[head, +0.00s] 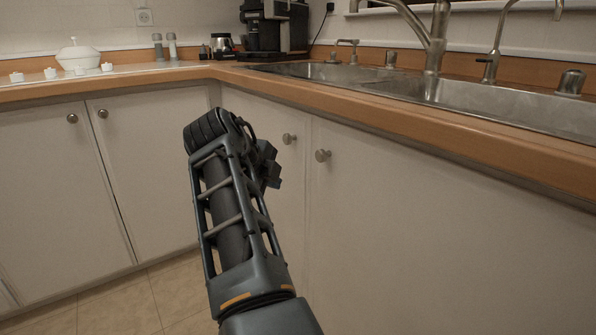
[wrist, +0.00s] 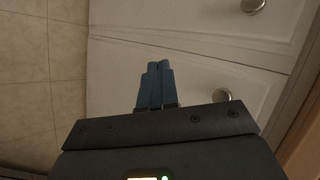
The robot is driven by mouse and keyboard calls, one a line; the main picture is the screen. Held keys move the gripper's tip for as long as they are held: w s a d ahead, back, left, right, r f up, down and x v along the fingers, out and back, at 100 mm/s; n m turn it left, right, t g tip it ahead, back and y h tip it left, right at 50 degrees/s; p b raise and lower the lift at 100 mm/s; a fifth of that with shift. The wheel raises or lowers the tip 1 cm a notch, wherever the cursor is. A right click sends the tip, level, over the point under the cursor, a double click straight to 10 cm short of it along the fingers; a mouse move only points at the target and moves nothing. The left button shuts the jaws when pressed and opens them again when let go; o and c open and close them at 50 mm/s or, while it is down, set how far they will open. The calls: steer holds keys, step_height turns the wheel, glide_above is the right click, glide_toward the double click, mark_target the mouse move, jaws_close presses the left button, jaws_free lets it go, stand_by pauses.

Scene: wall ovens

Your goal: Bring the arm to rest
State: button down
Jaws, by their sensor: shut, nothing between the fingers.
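In the wrist view my gripper (wrist: 159,68) shows two blue fingers side by side, shut with nothing between them. Behind the fingers in that view are white cabinet doors with round knobs. In the head view my arm rises from the bottom middle in front of the lower cabinets. The gripper's fingers are hard to make out there, at or behind the far end of the arm. I cannot tell how far they are from the doors.
White cabinet doors (head: 400,230) with knobs (head: 322,155) stand behind my arm. A wooden countertop edge (head: 440,125) runs above them, with a metal sink (head: 500,100) and faucet (head: 436,45). A white tureen (head: 78,55) and a coffee machine (head: 275,28) stand on the counter. Tiled floor (head: 120,305) is open at lower left.

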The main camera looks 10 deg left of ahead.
steer(key=s+d+f+n+t+y, duration=0.1)
steer(key=s+d+f+n, duration=0.3)
steer(key=d+f, duration=0.75)
steer(key=s+d+f+n, duration=0.4)
steer(key=d+f, duration=0.5)
steer(key=f, duration=0.5)
steer(key=s+d+f+n+t+y, duration=0.1)
steer(key=s+d+f+n, duration=0.1)
steer(key=s+d, duration=0.45)
steer(key=s+d+f+n, duration=0.2)
steer(key=s+d+n, duration=0.15)
steer(key=s, duration=0.65)
steer(key=s+d+f+n+t+y, duration=0.1)
steer(key=s+d+f+n, duration=0.1)
steer(key=s+d, duration=0.45)
steer(key=s+d+r+n+t+h, duration=0.1)
steer(key=s+d+r+n, duration=0.1)
steer(key=s+r, duration=0.95)
steer(key=s+d+r+n+t, duration=0.1)
steer(key=s+r+n+t, duration=0.15)
steer(key=s+r, duration=0.85)
steer(key=s+r+p, duration=0.3)
steer(key=r+p, duration=2.2)
steer(key=p, duration=0.2)
steer(key=shift+d+g, duration=0.15)
steer(key=shift+g, duration=0.3)
